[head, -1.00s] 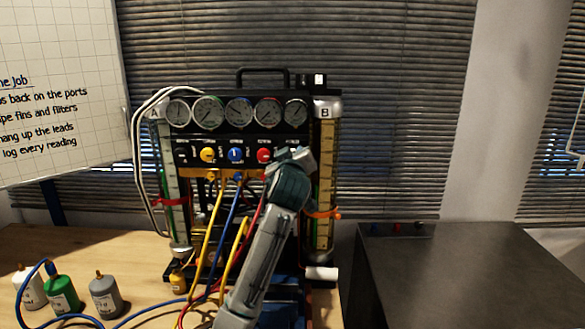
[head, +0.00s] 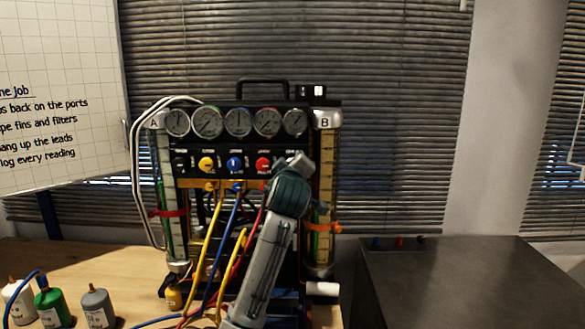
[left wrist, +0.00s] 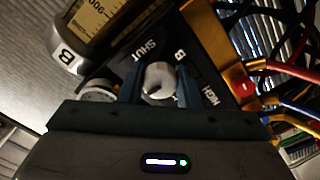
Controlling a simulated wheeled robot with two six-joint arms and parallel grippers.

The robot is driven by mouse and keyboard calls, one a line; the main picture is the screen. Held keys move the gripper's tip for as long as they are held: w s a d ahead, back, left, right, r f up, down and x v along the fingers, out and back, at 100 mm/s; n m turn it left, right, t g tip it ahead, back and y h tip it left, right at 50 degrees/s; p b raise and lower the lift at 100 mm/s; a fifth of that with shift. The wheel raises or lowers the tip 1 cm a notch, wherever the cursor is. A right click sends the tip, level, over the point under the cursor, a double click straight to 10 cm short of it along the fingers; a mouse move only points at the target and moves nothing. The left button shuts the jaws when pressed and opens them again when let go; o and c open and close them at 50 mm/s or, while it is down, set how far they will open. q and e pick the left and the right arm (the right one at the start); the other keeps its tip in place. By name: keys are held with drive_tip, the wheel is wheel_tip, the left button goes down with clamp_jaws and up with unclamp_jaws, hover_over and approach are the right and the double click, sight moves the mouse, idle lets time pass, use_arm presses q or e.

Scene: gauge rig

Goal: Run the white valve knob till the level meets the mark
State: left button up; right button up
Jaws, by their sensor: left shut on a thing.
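The white valve knob (left wrist: 160,82) sits between my left gripper's fingers (left wrist: 159,90) in the left wrist view, with SHUT and HIGH printed either side. In the head view my left gripper (head: 300,166) is at the right end of the panel's knob row and hides the knob. Tube B (head: 326,165), with a yellowish scale, stands right of it and carries an orange band (head: 322,227). Tube A (head: 166,190) stands at the left, with green in it and a red band (head: 170,213). I cannot make out the level in tube B. My right gripper is not in view.
Round gauges (head: 238,122) line the rig above yellow, blue and red knobs. Coloured hoses (head: 212,245) hang in front, left of my arm. Several bottles (head: 97,308) stand on the bench at left. A dark box (head: 450,280) stands at right.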

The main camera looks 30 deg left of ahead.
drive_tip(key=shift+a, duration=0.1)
use_arm(q)
drive_tip(key=o, duration=1)
drive_tip(key=shift+c, duration=0.2)
drive_tip(key=shift+s, duration=0.1)
drive_tip(key=b+v, duration=0.2)
drive_tip(key=v, duration=0.8)
drive_tip(key=shift+s+d+b, duration=0.25)
drive_tip(key=shift+s+b, duration=0.05)
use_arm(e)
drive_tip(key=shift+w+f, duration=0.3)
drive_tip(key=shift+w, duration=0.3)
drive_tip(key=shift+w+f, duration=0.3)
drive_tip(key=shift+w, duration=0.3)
